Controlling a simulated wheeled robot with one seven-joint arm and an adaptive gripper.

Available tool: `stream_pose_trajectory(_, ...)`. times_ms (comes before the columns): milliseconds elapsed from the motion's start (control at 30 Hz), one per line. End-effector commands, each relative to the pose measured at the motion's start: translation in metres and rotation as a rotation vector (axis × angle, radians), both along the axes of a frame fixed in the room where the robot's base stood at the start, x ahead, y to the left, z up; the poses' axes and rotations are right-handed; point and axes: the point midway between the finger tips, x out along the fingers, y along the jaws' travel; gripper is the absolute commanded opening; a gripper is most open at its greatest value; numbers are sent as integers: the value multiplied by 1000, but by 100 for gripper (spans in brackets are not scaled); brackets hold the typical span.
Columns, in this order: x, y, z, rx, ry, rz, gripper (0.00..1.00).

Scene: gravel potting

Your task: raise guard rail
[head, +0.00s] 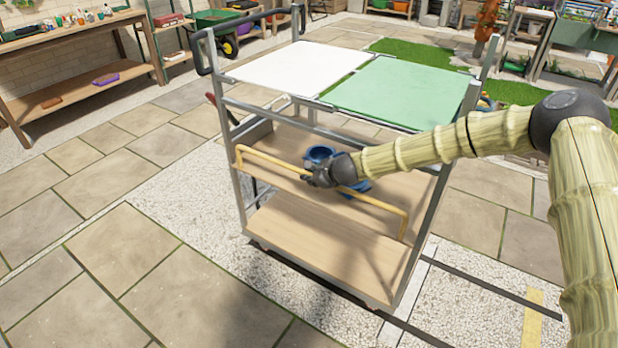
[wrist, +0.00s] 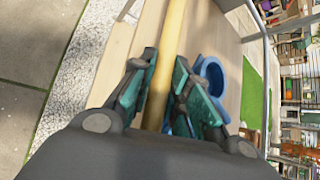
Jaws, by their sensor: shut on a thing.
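The guard rail (head: 270,162) is a yellow bar with bent ends across the front of a grey metal cart (head: 238,190). It runs at about the height of the cart's middle shelf. My gripper (head: 312,177) is at the middle of the rail, with its fingers around it. In the wrist view the rail (wrist: 172,45) passes between the two teal-padded fingers of my gripper (wrist: 160,92), which are closed on it. The gripper hides a short part of the rail in the head view.
A blue pot (head: 320,153) stands on the middle shelf just behind the rail; it also shows beside the fingers in the wrist view (wrist: 212,75). White (head: 290,66) and green (head: 400,92) panels top the cart. Paving lies clear at the left.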

Motion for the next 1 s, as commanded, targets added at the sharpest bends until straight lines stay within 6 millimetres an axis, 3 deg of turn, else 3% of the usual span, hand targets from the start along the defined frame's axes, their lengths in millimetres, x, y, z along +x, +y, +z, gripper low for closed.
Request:
stream_pose_trajectory(467,3,-2,1,-2,-3,-4,0)
stream_pose_trajectory(500,3,-2,1,-2,-3,-4,23)
stream_pose_trajectory(600,3,-2,1,-1,-3,-3,39)
stream_pose_trajectory(1000,-1,-3,3,-1,-2,-1,39)
